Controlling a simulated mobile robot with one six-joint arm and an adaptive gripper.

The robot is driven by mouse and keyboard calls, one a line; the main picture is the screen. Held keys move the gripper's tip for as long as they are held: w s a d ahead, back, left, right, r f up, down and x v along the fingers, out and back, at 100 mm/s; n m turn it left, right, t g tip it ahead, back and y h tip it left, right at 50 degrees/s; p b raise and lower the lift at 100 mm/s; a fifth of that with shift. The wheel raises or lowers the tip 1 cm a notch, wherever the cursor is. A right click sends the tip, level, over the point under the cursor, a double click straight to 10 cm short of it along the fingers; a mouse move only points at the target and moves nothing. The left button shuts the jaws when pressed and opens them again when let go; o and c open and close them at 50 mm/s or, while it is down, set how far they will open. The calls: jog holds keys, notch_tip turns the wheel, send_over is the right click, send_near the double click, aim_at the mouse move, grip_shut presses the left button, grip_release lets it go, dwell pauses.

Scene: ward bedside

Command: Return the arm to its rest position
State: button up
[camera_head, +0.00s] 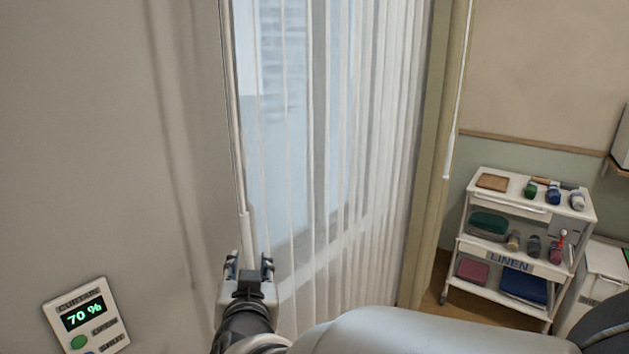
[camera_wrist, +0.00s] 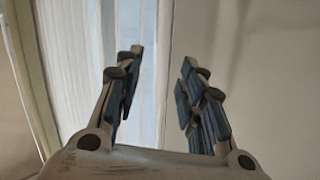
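My gripper (camera_head: 250,266) is at the lower middle of the head view, in front of the curtain and window. Its two fingers stand apart and point upward. In the wrist view my gripper (camera_wrist: 155,85) shows both fingers with dark pads spread wide. Only pale curtain and wall show between them. The gripper holds nothing.
Sheer white curtains (camera_head: 365,150) hang over the window. A wall panel (camera_head: 87,317) reading 70 % is at the lower left. A white linen cart (camera_head: 520,206) with bottles and folded cloths stands at the right, beside a white cabinet (camera_head: 606,262).

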jog(key=s+d+f+g+h, duration=0.1)
jog(key=s+d+f+g, duration=0.1)
jog(key=s+d, duration=0.6)
jog(key=s+d+f+g+h, duration=0.1)
jog(key=s+d+f+g, duration=0.1)
jog(key=s+d+g, duration=0.3)
jog(key=s+d+f+g+h, duration=0.1)
jog(key=s+d+f+g, duration=0.1)
jog(key=s+d, duration=1.1)
jog(key=shift+s+d+f+g, duration=0.25)
jog(key=shift+d+f+g, duration=0.05)
jog(key=shift+d+g, duration=0.4)
jog(key=shift+c, duration=0.3)
